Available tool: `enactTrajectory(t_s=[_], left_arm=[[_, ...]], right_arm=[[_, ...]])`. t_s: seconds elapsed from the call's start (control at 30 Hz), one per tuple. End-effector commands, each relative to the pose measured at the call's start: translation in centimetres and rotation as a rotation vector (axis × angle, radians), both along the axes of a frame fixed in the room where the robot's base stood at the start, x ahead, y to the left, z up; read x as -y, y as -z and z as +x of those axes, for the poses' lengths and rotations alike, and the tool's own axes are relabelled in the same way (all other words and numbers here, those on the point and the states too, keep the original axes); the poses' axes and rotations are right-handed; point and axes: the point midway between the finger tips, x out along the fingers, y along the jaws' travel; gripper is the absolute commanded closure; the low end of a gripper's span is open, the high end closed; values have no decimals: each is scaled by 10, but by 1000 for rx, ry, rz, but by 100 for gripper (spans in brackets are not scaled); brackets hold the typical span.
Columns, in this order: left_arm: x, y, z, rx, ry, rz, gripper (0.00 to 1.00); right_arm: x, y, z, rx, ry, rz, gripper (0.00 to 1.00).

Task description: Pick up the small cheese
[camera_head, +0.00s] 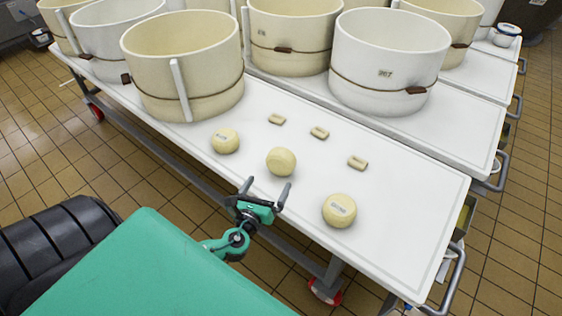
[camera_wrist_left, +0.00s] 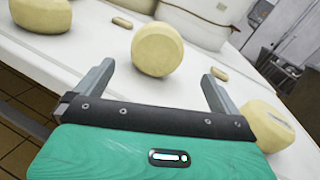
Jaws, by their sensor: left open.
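Three round pale-yellow cheeses lie on the white table: a left one (camera_head: 225,141) with a label, a middle one (camera_head: 281,161) with no label visible, and a right one (camera_head: 340,210) with a label. Three much smaller oblong pieces (camera_head: 319,132) lie behind them. I cannot tell for sure which is the small cheese. My left gripper (camera_head: 267,188) is open and empty at the table's near edge, just short of the middle cheese. In the left wrist view this cheese (camera_wrist_left: 157,49) shows beyond and between the fingers, apart from them. My right gripper is not in view.
The left and right cheeses flank the gripper's front. The table's right part is clear.

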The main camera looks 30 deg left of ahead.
Motion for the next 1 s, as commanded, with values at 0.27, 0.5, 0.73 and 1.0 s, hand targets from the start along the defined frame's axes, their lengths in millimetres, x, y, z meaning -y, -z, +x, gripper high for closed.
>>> enactTrajectory(t_s=[0.27,0.5,0.73,1.0], left_arm=[[-10,-1,46,4,-3,-3,0],[-15,0,73,1,-3,-6,0],[-19,1,86,2,-3,-6,0],[-27,3,120,3,-3,-7,0]], right_arm=[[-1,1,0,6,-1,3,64],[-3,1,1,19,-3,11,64],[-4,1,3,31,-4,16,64],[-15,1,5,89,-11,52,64]])
